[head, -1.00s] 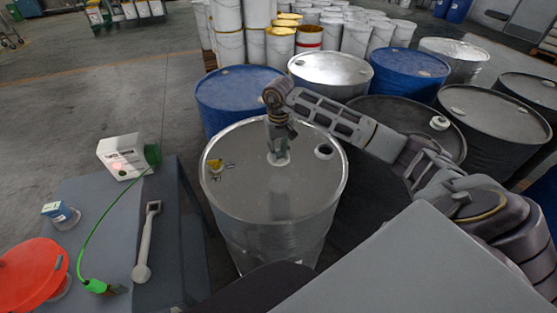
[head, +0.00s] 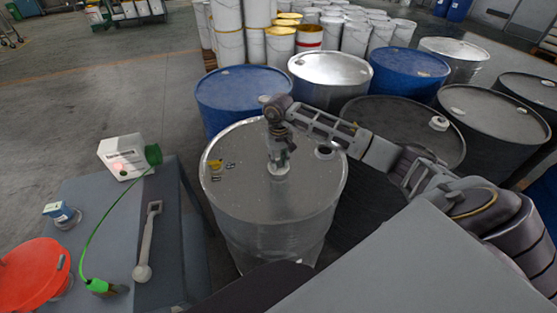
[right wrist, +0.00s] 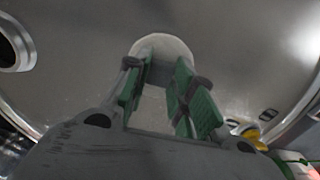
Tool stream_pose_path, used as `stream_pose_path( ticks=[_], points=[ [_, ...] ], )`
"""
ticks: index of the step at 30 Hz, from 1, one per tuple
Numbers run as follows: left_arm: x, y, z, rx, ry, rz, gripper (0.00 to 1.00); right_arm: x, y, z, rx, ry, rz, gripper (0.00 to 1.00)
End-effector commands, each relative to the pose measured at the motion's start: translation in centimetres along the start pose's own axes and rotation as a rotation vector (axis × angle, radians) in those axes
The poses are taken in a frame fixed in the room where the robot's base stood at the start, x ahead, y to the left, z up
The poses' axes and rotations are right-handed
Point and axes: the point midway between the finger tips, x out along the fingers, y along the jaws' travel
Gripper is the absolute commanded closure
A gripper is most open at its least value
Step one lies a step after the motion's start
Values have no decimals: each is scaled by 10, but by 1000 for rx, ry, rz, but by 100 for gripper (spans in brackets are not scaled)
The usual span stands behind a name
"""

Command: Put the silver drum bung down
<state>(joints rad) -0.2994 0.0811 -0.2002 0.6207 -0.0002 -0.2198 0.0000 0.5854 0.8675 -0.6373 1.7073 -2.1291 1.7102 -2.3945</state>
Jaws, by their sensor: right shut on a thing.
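The silver drum bung (head: 279,169) is a small pale disc at the tips of my right gripper (head: 279,158). In the right wrist view the bung (right wrist: 165,45) shows as a round pale disc between and beyond the green-padded fingers of that gripper (right wrist: 162,78). The gripper points down over the middle of the steel drum's lid (head: 245,190). I cannot tell whether the bung touches the lid or hangs just above it. The open bung hole (head: 325,152) is in the lid to the right of the gripper. My left gripper is not in view.
A yellow item (head: 215,164) and small dark parts (head: 231,164) lie at the lid's left. Blue drums (head: 235,90) and dark drums stand close behind and right. A grey table (head: 110,225) at left holds a wrench-like tool (head: 147,240), a white box and a red lid.

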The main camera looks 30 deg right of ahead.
Motion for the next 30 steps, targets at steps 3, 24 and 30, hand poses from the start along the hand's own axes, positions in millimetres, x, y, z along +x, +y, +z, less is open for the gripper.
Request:
stream_pose_path(
  ticks=[3,24,30],
  points=[
    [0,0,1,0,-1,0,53,1,0,0,0,1,0,94],
    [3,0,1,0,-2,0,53,4,0,0,0,1,0,54],
    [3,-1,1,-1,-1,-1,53,4,0,0,0,1,0,54]
  ],
)
